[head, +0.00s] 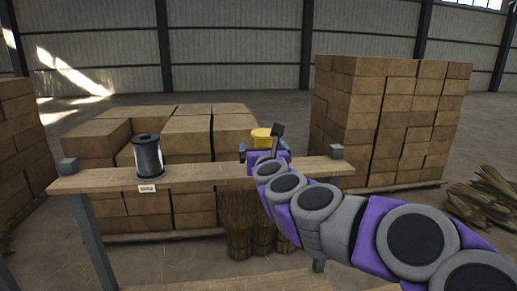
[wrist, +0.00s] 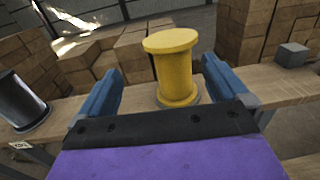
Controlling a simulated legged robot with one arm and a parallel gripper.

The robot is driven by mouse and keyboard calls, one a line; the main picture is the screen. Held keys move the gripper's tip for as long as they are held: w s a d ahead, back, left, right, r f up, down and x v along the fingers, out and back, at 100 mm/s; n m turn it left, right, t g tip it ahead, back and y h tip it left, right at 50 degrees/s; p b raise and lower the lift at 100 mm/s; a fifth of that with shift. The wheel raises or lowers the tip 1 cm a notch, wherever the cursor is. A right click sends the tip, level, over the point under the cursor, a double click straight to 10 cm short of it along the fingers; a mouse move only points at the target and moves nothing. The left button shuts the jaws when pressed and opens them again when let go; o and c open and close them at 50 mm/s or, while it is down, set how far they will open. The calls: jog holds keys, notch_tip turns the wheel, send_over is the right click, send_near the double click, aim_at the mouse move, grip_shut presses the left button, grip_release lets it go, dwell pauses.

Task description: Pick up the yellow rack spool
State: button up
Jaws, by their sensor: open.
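The yellow spool (wrist: 173,70) stands upright on the wooden rack shelf (wrist: 248,86), on a grey round base. In the wrist view it is between the two blue fingers of my gripper (wrist: 162,88), with a gap on each side. The gripper is open and not holding it. In the head view the top of the yellow spool (head: 261,136) shows behind my gripper (head: 264,150); its lower part is hidden by my arm.
A dark grey spool (head: 148,158) stands on the shelf at the left, above a white label (head: 146,188). Small grey blocks (head: 69,166) sit at the shelf ends. Box stacks (head: 385,120) stand behind.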

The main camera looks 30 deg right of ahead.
aim_at(260, 140)
jog(key=w+d, duration=0.4)
jog(key=shift+w+d+f+p, duration=0.1)
jog(key=shift+d+f+p, duration=0.05)
jog(key=shift+p, duration=0.2)
jog(key=shift+w+a, duration=0.2)
jog(key=shift+a, duration=0.1)
jog(key=shift+w+a, duration=0.15)
jog(key=shift+a, duration=0.7)
jog(key=shift+w+a+r, duration=0.15)
jog(key=shift+w+r, duration=0.1)
jog(key=w+d, duration=0.1)
jog(key=w+d+p, duration=0.1)
jog(key=w+d, duration=0.2)
jog(key=shift+d+f, duration=0.1)
jog(key=shift+f, duration=0.15)
jog(key=shift+d, duration=0.2)
jog(key=shift+a+r, duration=0.15)
jog(key=shift+a, duration=0.65)
jog(key=shift+c, duration=0.4)
jog(key=shift+a, duration=0.3)
jog(key=shift+c, duration=0.7)
jog(key=shift+a, duration=0.1)
jog(key=c, duration=0.3)
jog(key=shift+s+d, duration=0.1)
jog(key=shift+d, duration=0.5)
jog(key=c, duration=0.5)
jog(key=shift+a, duration=0.1)
